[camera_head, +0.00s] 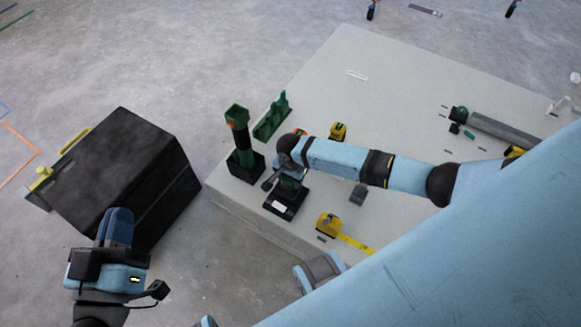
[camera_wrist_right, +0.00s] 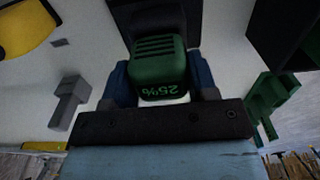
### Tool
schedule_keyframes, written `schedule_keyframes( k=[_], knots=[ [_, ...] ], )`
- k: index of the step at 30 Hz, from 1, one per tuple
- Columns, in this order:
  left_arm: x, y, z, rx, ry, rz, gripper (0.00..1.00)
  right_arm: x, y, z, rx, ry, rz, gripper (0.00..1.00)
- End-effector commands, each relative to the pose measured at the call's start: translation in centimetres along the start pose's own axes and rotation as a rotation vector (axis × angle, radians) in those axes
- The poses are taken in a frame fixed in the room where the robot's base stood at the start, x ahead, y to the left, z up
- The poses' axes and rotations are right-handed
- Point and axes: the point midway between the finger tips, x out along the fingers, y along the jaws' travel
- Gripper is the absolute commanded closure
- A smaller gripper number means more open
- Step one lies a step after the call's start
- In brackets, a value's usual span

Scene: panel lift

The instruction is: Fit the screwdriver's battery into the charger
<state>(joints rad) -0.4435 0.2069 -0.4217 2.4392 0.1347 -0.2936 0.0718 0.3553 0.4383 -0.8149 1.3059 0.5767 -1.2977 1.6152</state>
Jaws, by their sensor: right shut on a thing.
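The green battery (camera_wrist_right: 160,75), marked 25%, is between the blue fingers of my right gripper (camera_wrist_right: 160,88), which is shut on it. In the head view my right gripper (camera_head: 280,178) is over the black charger (camera_head: 281,207) near the table's left corner, and a bit of the green battery (camera_head: 290,183) shows there. A black part (camera_wrist_right: 150,18), likely the charger, is right behind the battery in the wrist view; whether the battery is seated is hidden. The green and black screwdriver (camera_head: 239,135) stands upright in a black holder. My left gripper (camera_head: 118,225) is off the table; its jaw opening is unclear.
A green stand (camera_head: 272,117) is behind the charger. Yellow tape measures (camera_head: 328,225) and (camera_head: 338,131), a grey block (camera_head: 358,194) and a grey tube (camera_head: 505,131) lie on the white table (camera_head: 400,90). A large black box (camera_head: 120,170) stands on the floor at left.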

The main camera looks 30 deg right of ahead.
Motion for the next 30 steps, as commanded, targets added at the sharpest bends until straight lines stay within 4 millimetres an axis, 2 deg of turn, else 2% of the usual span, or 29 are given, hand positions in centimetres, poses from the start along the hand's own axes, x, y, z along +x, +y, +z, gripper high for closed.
schedule_keyframes(
  k=[10, 11, 13, 15, 25, 30],
  knots=[
    [0.0, 0.0, 0.0, 0.0, 0.0, 0.0, 1.0, 0.0, 0.0, 0.0, 0.0, 0.0, -0.001, 0.75],
    [0.0, 0.0, 0.0, 0.0, 0.0, 0.0, 1.0, 0.0, 0.0, 0.0, 0.0, 0.0, -0.001, 0.45],
    [0.0, 0.0, 0.0, 0.0, 0.0, 0.0, 1.0, 0.0, 0.0, 0.0, 0.0, 0.0, -0.001, 0.29],
    [0.0, 0.0, 0.0, 0.0, 0.0, 0.0, 1.0, 0.0, 0.0, 0.0, 0.0, 0.0, -0.001, 0.17],
    [-0.1, -0.2, 0.4, 0.002, -0.007, -0.007, 1.0, 0.1, 0.0, 0.0, 0.0, 0.0, 0.0, 0.17],
    [-0.5, -1.2, 2.5, 0.015, -0.049, -0.044, 1.0, 0.0, 0.0, 0.0, 0.0, 0.0, 0.0, 0.17]
  ],
)
